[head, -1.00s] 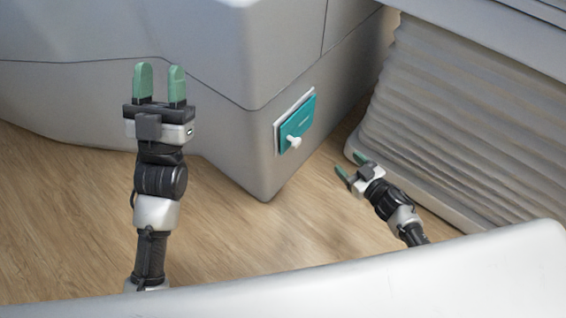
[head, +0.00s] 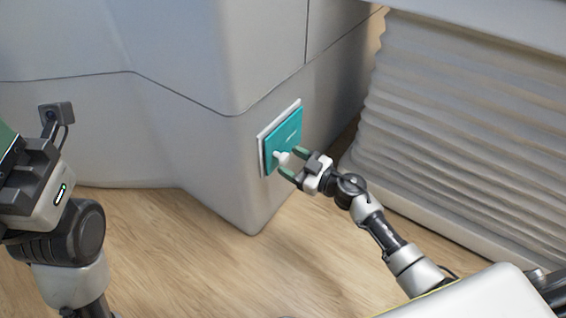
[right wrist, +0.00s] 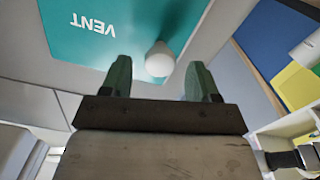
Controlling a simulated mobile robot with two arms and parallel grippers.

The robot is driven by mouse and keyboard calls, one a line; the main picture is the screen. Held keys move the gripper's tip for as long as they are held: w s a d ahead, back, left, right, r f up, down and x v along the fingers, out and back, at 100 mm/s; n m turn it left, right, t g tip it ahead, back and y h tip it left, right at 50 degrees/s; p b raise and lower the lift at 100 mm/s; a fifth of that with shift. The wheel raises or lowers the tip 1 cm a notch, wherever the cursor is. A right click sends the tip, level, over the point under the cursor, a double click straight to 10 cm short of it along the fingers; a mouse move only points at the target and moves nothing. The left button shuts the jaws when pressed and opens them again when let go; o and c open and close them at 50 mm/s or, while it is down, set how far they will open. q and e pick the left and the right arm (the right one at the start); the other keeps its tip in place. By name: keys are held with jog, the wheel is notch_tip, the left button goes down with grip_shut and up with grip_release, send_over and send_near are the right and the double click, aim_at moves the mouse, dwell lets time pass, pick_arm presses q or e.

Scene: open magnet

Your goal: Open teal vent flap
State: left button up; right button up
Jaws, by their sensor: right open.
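The teal vent flap (head: 287,135) is on the grey cabinet's side, near its lower corner, against a white frame (head: 264,152). It looks shut. A white knob (head: 281,158) sticks out near its lower edge. In the right wrist view the flap (right wrist: 130,28) bears the word VENT, and the round knob (right wrist: 160,58) lies between and just beyond my fingertips. My right gripper (head: 288,163) is open, its green fingers on either side of the knob; contact cannot be told. My left gripper (head: 10,150) is at the left edge, its fingers mostly cut off.
The grey cabinet (head: 190,120) fills the back left. A pleated pale panel (head: 460,130) stands at the right, near my right arm. Wooden floor (head: 200,225) lies clear between them. A white surface (head: 470,295) crosses the bottom right.

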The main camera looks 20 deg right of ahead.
aim_at(287, 159)
jog(key=shift+b+x, duration=0.45)
jog(key=shift+x, duration=1.1)
jog(key=shift+c, duration=0.3)
jog(key=shift+s+d, duration=0.1)
grip_shut()
